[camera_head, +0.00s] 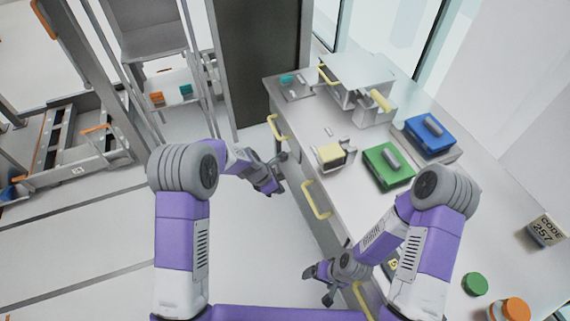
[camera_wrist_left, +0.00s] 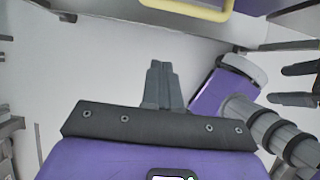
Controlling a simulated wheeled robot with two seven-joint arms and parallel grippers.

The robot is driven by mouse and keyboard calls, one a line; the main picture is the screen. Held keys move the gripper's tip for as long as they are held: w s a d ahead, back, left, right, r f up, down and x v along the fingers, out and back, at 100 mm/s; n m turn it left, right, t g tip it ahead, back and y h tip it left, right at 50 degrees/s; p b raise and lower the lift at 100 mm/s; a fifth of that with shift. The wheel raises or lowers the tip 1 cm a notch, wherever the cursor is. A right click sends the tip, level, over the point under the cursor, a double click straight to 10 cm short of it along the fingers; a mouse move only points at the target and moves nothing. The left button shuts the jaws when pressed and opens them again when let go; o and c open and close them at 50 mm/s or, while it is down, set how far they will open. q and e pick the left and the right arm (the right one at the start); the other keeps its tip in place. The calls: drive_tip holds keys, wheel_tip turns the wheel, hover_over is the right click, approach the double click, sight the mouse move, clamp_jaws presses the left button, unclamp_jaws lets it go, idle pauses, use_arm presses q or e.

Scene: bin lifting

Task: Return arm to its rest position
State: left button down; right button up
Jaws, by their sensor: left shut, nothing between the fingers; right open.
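My left arm reaches in from the left in the head view, bent at its large grey joint. My left gripper (camera_head: 279,173) hangs beside the front of the counter, near a drawer handle. In the left wrist view my left gripper (camera_wrist_left: 158,75) has its two fingers pressed together with nothing between them. My right arm comes in from the right and bends back across the counter's front edge. My right gripper (camera_head: 316,285) hangs low beside the drawers, its fingers spread and empty.
Yellow drawer handles (camera_head: 313,207) stick out near both grippers. The floor (camera_head: 115,220) at left is clear.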

use_arm(q)
drive_tip(key=s+a+f+m+g+y, duration=0.1)
drive_tip(key=s+a+f+m, duration=0.2)
drive_tip(key=s+f+m, duration=0.3)
drive_tip(key=s+a+f+m+y, duration=0.1)
drive_tip(key=s+a+f+m, duration=0.25)
drive_tip(key=s, duration=0.45)
drive_tip(key=s+d+f+m+h, duration=0.1)
drive_tip(key=s+m, duration=0.9)
drive_tip(key=s, duration=0.2)
drive_tip(key=shift+s+d+f+g, duration=0.2)
drive_tip(key=shift+d+f+g, duration=0.1)
drive_tip(key=shift+d+f, duration=0.1)
drive_tip(key=shift+m, duration=0.25)
